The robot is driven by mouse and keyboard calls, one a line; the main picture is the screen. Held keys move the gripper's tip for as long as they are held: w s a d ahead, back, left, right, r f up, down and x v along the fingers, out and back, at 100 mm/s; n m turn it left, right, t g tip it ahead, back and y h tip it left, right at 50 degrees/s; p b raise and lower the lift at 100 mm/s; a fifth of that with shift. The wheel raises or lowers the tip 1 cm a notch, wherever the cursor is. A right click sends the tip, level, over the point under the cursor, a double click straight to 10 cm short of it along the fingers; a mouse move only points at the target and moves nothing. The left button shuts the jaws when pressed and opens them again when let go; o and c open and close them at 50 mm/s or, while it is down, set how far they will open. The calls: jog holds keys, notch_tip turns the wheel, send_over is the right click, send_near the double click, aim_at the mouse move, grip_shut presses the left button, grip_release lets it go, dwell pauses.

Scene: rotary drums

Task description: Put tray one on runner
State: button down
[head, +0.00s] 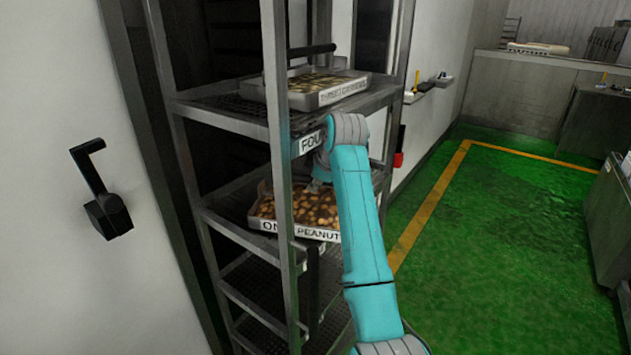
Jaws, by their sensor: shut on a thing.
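Tray one (318,234), a shallow metal tray of brown nuts with a front label reading "ONE" and "PEANUT", is in the middle level of the metal rack. A rack post crosses in front of it. My teal arm reaches in from the lower right, and my gripper (318,184) is at the tray's back part, just above the nuts. The gripper is shut on tray one; its fingertips are mostly hidden by my arm and the rack. I cannot tell whether the tray rests on the rack's runners (240,236) or is held just above them.
Another nut tray (325,92), labelled "THREE", sits on the rack's upper shelf. The rack's lower levels look empty. A wall handle (103,200) is at left. Green floor (510,230) to the right is clear.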

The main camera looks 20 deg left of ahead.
jog(key=shift+s+d+f, duration=0.1)
jog(key=shift+f, duration=0.1)
jog(key=c, duration=1)
grip_release()
jog(key=shift+f, duration=0.15)
jog(key=v, duration=0.7)
jog(key=shift+r, duration=0.3)
jog(key=shift+s+d, duration=0.1)
jog(key=shift+d, duration=0.05)
